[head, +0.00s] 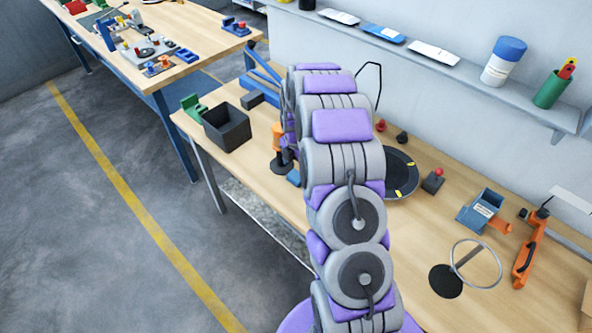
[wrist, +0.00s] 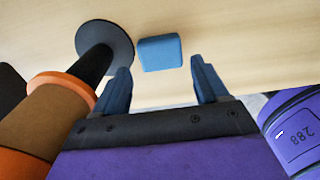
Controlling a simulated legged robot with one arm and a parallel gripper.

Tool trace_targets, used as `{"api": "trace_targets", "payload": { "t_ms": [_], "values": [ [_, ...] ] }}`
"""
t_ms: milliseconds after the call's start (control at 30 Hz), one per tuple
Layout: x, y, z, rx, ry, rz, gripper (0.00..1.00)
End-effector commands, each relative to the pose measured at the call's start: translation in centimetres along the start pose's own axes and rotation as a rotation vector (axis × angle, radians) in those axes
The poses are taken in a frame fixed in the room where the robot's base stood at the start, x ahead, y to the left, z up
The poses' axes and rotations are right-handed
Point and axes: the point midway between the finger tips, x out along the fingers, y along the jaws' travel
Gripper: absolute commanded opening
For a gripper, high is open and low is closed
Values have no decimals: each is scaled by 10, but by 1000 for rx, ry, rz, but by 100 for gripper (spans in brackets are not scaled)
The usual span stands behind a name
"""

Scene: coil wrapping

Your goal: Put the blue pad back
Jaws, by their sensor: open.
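A small blue pad (wrist: 160,53) with rounded edges lies on the wooden tabletop. In the wrist view it sits just beyond my gripper (wrist: 160,78), in line with the gap between its two dark blue fingers. The gripper is open and empty, and the fingers do not touch the pad. In the head view the pad (head: 293,177) shows as a small blue patch left of my arm. My arm hides the gripper there. Where the pad's own place is, I cannot tell.
An orange and black post (wrist: 62,100) on a round dark base (wrist: 122,42) stands close left of the pad. In the head view a black bin (head: 228,127) is further left, and a dark round plate (head: 402,176) lies right of my arm.

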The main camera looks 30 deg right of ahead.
Motion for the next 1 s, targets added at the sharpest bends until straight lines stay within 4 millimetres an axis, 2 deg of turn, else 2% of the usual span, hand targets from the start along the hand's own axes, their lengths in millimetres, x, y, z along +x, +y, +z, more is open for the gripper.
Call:
{"api": "trace_targets", "payload": {
  "t_ms": [33, 200, 300, 533, 633, 767, 833, 1000],
  "values": [
    [-13, 1, 0, -1, -1, 2, 73],
    [-49, 2, 1, 0, -3, 5, 73],
    [-64, 1, 0, 0, -1, 0, 73],
    [-76, 0, -2, 7, 2, -3, 73],
    [-85, -3, -9, 41, 4, -2, 73],
    [-111, -14, -36, 161, 14, -7, 73],
    [-132, -24, -56, 261, 20, -10, 73],
    [-172, -58, -105, 514, 30, -35, 73]
  ]
}}
